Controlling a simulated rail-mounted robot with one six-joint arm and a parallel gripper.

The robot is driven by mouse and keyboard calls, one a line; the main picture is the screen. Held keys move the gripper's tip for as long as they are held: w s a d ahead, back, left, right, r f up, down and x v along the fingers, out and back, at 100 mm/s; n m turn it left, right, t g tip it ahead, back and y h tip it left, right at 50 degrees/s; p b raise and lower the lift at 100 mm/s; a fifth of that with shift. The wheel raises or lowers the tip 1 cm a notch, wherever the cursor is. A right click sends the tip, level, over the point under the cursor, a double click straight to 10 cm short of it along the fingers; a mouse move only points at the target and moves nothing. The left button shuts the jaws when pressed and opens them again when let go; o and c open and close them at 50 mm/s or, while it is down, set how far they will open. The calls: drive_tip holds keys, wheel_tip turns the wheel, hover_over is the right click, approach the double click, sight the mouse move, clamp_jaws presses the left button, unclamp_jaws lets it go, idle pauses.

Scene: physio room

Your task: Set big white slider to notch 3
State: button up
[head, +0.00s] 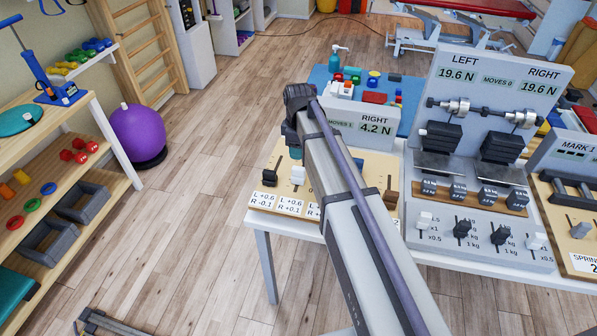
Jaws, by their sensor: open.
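A white slider knob (298,175) stands on a light wooden board (262,200) at the table's left front. A black knob (270,177) is to its left and a brown knob (391,199) at the board's right. My arm crosses the board's middle and hides other parts of it, so I cannot tell whether more sliders are there. Notch marks are too small to read. The display (365,127) behind the board reads RIGHT 4.2 N and MOVES 1; its left part is hidden.
A grey panel (455,68) reading LEFT 19.6 N, RIGHT 19.6 N, MOVES 0 stands right of the board, with small white and black knobs below. A spring board (560,222) is at far right. A blue mat (318,76) with small items lies behind.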

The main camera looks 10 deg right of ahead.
sight(299, 168)
wheel_tip(299, 168, down, 10)
drive_tip(key=b, duration=0.8)
drive_tip(key=shift+r, duration=0.25)
drive_tip(key=shift+c, duration=0.5)
clamp_jaws()
